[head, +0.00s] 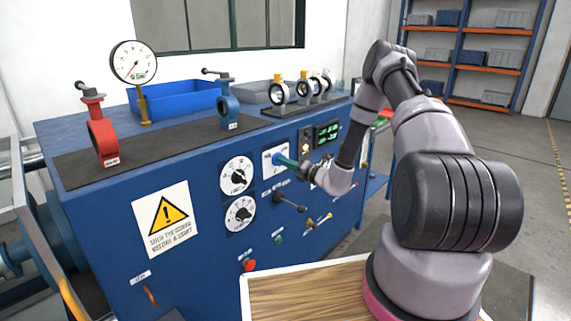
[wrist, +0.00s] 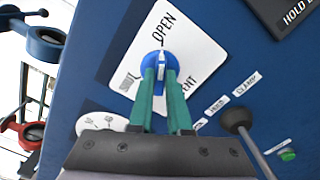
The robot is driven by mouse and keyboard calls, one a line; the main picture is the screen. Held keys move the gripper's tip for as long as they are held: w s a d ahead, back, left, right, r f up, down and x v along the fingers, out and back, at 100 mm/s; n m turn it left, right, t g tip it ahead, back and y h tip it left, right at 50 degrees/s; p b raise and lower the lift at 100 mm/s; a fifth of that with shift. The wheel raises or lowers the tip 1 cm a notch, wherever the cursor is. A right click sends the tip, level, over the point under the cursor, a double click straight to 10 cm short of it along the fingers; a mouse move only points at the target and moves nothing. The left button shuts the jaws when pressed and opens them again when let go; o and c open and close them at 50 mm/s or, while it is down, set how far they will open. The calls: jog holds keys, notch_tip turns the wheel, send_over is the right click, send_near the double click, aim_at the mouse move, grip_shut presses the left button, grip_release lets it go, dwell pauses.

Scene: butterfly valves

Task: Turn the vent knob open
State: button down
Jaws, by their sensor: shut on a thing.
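The vent knob (wrist: 158,61) is a round blue knob on a white plate (wrist: 194,49) in the wrist view. The plate reads "OPEN" above the knob and "...ENT", partly hidden, at lower right. A pale mark on the knob points up, roughly toward "OPEN". My gripper (wrist: 160,75), with green fingers, is shut on the knob from the near side, hiding its lower part. In the head view the knob (head: 277,158) shows on the cabinet front, with my gripper (head: 285,161) at it.
Two dials (head: 238,175) sit left of the plate on the blue cabinet (head: 100,205). A black-knobbed lever (wrist: 238,122) stands close to my gripper at lower right. A red valve (head: 102,140), a blue valve (head: 228,105) and a gauge (head: 134,62) stand on top.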

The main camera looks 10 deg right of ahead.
dwell(0.4)
jog(key=c, duration=0.9)
grip_release()
jog(key=shift+o, duration=0.2)
jog(key=v, duration=1.1)
